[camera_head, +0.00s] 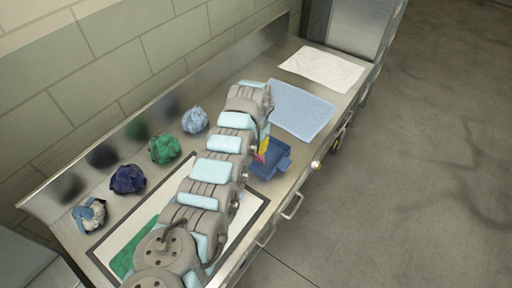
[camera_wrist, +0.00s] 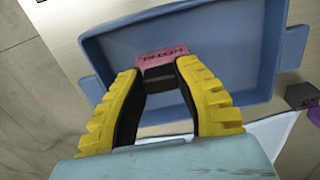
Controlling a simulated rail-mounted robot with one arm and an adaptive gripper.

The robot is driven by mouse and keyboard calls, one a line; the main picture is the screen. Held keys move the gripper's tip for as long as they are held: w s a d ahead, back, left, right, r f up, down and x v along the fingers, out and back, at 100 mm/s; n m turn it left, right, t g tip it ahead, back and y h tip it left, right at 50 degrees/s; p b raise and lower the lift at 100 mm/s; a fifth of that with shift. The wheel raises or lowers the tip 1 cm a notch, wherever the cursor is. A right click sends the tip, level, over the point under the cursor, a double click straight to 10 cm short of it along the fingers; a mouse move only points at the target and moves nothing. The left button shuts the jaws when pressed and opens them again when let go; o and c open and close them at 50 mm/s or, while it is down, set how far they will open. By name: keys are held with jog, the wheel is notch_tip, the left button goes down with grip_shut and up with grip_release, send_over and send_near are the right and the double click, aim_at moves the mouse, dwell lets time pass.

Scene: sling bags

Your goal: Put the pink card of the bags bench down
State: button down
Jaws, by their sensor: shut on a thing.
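The pink card (camera_wrist: 162,54), with dark lettering on it, is held between the yellow fingertips of my gripper (camera_wrist: 160,72) in the wrist view. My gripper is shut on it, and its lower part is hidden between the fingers. The card and the fingers are over a blue tray (camera_wrist: 225,45) with raised walls. I cannot tell whether the card touches the tray's floor. In the head view the blue tray (camera_head: 281,163) stands at the bench's front edge, and my gripper (camera_head: 261,153) is at its left side, mostly hidden by my arm.
On the metal bench (camera_head: 215,145) lie a light blue cloth (camera_head: 300,110) and a white cloth (camera_head: 323,68). Crumpled green (camera_head: 164,149), dark blue (camera_head: 128,179) and light blue (camera_head: 195,120) bundles line the back. A dark-framed white board (camera_head: 240,222) with green cloth (camera_head: 128,260) lies under my arm.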

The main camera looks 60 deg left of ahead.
jog(key=shift+f, duration=0.25)
jog(key=c, duration=0.9)
grip_release()
jog(key=shift+a, duration=0.1)
jog(key=shift+o, duration=0.2)
notch_tip(320, 180, up, 12)
jog(key=shift+w, duration=0.1)
